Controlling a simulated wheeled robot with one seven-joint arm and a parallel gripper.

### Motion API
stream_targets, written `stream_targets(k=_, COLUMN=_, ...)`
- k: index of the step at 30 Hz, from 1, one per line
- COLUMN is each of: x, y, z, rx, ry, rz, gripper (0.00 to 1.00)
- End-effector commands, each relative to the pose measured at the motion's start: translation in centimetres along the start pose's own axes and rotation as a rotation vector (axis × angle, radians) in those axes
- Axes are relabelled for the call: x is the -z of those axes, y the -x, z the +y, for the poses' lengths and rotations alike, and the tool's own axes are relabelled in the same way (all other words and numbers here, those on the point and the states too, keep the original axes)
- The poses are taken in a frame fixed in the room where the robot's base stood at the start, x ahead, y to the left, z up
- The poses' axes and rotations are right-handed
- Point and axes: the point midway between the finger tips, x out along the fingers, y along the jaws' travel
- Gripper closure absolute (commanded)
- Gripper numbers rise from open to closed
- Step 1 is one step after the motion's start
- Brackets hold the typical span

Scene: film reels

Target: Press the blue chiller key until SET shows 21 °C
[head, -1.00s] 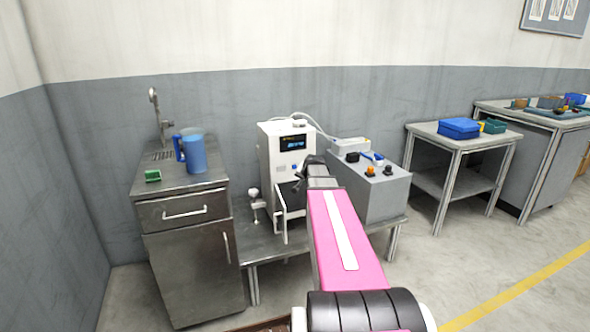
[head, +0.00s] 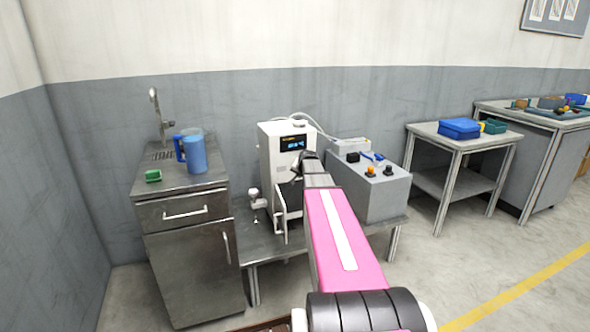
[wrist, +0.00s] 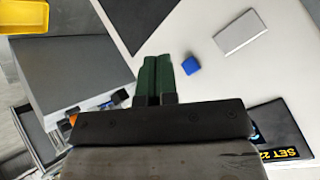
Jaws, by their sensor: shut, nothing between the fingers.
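The white chiller (head: 274,160) stands on a low metal bench, with a dark display (head: 293,142) on its front. In the wrist view the display (wrist: 275,135) is partly cut off and reads "SET 22", with the rest unclear. The blue key (wrist: 190,64) is a small raised block on the white front. My gripper (wrist: 157,58) has its two green fingers shut together and empty. In the wrist picture the fingertips lie just left of the blue key, apart from it; their depth to the panel is unclear. In the head view my gripper (head: 300,165) covers the key.
A light grey rectangular plate (wrist: 238,33) is on the chiller front beyond the blue key. A grey control box (head: 375,190) with knobs stands right of the chiller. A metal cabinet (head: 190,260) with a blue jug (head: 195,152) stands to the left.

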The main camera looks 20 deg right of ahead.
Motion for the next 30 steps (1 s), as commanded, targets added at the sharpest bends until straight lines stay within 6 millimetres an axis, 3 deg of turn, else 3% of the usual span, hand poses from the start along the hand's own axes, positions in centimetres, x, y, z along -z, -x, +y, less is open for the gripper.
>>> stream_targets(k=9, x=1.5, y=-2.2, z=-1.6, rx=0.0, ry=0.0, rz=0.0, gripper=1.0)
stream_targets(k=30, x=1.6, y=-2.2, z=-1.6, rx=0.0, ry=0.0, rz=0.0, gripper=1.0)
